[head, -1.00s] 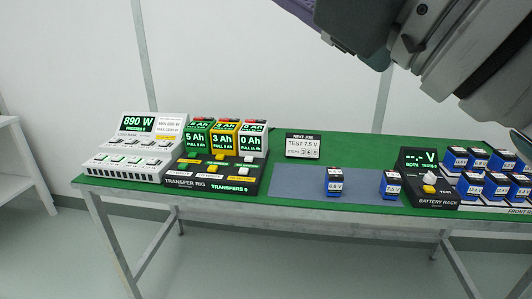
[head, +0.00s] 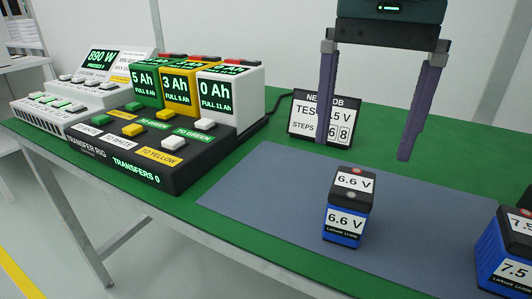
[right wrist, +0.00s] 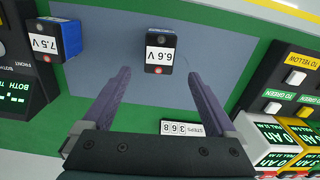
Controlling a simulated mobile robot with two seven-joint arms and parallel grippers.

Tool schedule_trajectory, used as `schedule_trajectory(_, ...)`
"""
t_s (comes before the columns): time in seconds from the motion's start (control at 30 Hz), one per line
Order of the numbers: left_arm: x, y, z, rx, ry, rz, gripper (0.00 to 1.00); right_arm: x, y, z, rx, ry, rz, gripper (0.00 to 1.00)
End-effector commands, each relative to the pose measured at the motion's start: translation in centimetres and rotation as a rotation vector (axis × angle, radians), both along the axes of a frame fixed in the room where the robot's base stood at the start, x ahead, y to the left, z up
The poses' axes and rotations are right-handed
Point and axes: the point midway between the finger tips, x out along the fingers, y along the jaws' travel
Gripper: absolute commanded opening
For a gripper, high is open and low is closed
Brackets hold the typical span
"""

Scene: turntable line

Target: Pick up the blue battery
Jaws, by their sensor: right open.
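A blue battery with a black top, labelled 6.6 V (head: 346,212), stands upright on the grey-blue mat (head: 262,190). It also shows in the right wrist view (right wrist: 160,52), beyond the fingertips. A second blue battery, labelled 7.5 V (head: 503,252), stands to its right, cut by the frame edge; it shows at the upper left of the right wrist view (right wrist: 58,40). My right gripper (head: 365,149) is open and empty, its purple fingers pointing down above and behind the 6.6 V battery, touching nothing. My left gripper is out of view.
A job sign (head: 310,115) stands behind the mat, partly hidden by a finger. The black transfer rig (head: 150,150) with green, yellow and white units stands left of the mat. In the right wrist view, a black box with a green display (right wrist: 20,95) is at the left.

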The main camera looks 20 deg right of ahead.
Motion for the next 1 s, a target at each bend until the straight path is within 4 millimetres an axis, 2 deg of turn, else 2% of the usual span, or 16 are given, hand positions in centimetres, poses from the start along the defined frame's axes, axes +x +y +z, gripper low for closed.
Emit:
schedule_trajectory(0.2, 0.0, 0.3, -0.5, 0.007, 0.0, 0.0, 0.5, -0.1, -0.2, -3.3, -0.009, 0.006, 0.0, 0.93)
schedule_trajectory(0.43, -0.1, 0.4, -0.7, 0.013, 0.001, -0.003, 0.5, -0.3, -0.1, -5.5, -0.007, 0.007, 0.001, 0.93)
schedule_trajectory(0.63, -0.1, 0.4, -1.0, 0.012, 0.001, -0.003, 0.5, -0.5, -0.1, -8.7, -0.006, 0.007, 0.0, 0.93)
schedule_trajectory(0.77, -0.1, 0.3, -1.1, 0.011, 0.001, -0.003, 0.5, -0.5, -0.1, -9.6, -0.006, 0.004, 0.001, 0.93)
schedule_trajectory(0.97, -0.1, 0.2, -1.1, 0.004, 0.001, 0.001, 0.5, -0.4, -0.1, -9.6, -0.005, 0.004, 0.001, 0.93)
schedule_trajectory(1.0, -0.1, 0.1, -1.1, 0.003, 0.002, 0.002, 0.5, -0.4, -0.1, -9.6, -0.005, 0.004, 0.001, 0.89)
